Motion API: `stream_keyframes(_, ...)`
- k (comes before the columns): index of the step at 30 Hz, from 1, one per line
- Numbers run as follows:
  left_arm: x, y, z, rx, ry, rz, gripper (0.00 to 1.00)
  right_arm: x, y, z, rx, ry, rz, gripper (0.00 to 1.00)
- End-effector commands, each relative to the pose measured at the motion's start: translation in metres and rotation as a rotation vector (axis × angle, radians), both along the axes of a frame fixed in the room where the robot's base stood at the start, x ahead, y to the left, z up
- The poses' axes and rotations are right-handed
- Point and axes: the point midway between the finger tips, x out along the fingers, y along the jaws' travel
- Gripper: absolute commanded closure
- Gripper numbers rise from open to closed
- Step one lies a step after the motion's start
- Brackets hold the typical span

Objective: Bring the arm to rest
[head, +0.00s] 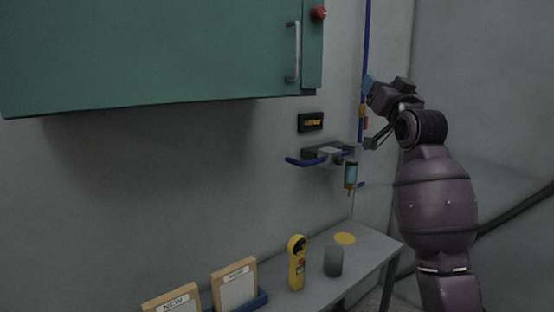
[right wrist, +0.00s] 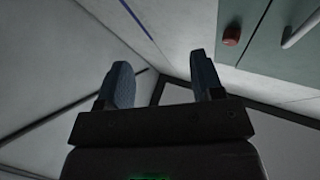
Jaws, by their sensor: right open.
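My right arm comes in from the right in the head view. My right gripper (head: 368,115) is raised near the wall, at the right of the wall fixture and close to a blue vertical line. In the right wrist view the right gripper (right wrist: 164,88) has its two blue fingertips wide apart, with nothing between them. It is open and empty. My left gripper is not in either view.
A teal cabinet (head: 150,55) with a handle and red knob hangs on the wall. A fixture with blue arms (head: 325,155) holds a small bottle (head: 350,175). Below, a shelf (head: 375,254) carries a yellow device (head: 297,263), a grey cup (head: 333,261) and two framed cards (head: 234,285).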

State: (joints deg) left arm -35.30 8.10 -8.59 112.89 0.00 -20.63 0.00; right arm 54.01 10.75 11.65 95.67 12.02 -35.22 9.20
Motion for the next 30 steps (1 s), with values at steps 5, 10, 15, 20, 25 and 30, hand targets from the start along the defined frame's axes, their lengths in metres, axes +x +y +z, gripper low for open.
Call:
stream_keyframes(5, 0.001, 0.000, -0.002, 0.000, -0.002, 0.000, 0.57, -0.009, -0.006, -0.092, -0.114, 0.034, -0.068, 0.39)
stream_keyframes(10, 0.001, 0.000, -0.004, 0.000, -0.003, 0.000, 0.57, -0.026, -0.009, -0.174, -0.207, 0.078, -0.109, 0.39)
stream_keyframes(15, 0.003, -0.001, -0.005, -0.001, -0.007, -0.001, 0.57, -0.052, -0.013, -0.255, -0.282, 0.140, -0.132, 0.39)
stream_keyframes(20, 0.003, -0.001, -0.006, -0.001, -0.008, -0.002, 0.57, -0.085, -0.015, -0.328, -0.334, 0.211, -0.139, 0.39)
stream_keyframes(25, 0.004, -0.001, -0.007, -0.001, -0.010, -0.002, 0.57, -0.128, -0.018, -0.403, -0.370, 0.306, -0.137, 0.39)
stream_keyframes(30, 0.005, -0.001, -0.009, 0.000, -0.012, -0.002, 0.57, -0.179, -0.021, -0.474, -0.387, 0.421, -0.126, 0.39)
